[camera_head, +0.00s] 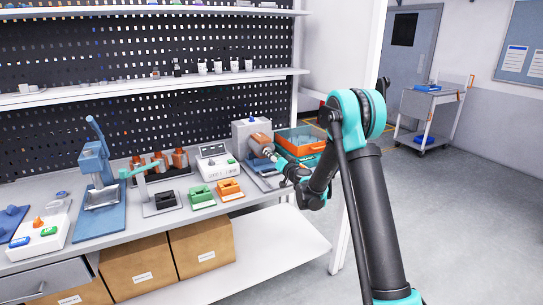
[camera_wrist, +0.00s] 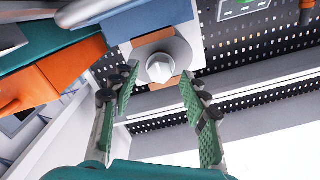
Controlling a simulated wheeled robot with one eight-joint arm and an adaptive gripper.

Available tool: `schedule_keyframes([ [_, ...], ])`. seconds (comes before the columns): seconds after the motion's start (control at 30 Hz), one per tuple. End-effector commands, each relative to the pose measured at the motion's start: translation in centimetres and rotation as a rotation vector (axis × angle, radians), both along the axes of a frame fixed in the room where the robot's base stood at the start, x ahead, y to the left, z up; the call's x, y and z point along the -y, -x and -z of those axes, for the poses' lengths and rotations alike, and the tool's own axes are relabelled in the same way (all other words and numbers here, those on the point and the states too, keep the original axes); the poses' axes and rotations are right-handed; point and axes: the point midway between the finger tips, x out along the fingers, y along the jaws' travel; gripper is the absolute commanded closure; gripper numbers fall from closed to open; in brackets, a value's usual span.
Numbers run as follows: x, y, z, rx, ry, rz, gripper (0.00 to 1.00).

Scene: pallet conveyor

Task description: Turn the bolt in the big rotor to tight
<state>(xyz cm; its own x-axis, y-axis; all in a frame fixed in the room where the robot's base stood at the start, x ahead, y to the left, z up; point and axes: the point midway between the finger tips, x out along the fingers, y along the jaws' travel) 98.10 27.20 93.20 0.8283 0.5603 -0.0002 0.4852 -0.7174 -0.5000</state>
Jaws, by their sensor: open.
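A silver bolt head (camera_wrist: 160,68) faces the wrist camera, with a grey round collar behind it. It sits in the end of the big rotor, whose copper-brown body (camera_wrist: 152,37) shows around the collar. In the head view the rotor (camera_head: 260,143) lies on its side against a grey box at the bench's right end. My gripper (camera_wrist: 160,84) is open, its green-padded fingers on either side of the bolt's line. I cannot tell whether the fingertips reach the bolt. In the head view my gripper (camera_head: 279,163) points at the rotor's end, and the bolt is hidden.
An orange tray (camera_head: 300,141) stands close right of the rotor, and its orange side (camera_wrist: 62,72) shows at left in the wrist view. A white meter (camera_head: 217,162) and green (camera_head: 201,196) and orange (camera_head: 229,189) fixtures stand left on the bench.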

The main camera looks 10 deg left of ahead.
Motion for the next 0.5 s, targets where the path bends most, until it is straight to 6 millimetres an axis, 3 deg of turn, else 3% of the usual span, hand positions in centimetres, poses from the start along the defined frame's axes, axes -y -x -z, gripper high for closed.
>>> schedule_keyframes([
  [0.43, -0.67, -1.02, -0.01, 0.000, 0.000, 0.001, 0.55],
  [0.5, -0.68, -1.02, -0.02, 0.000, 0.000, 0.001, 0.61],
])
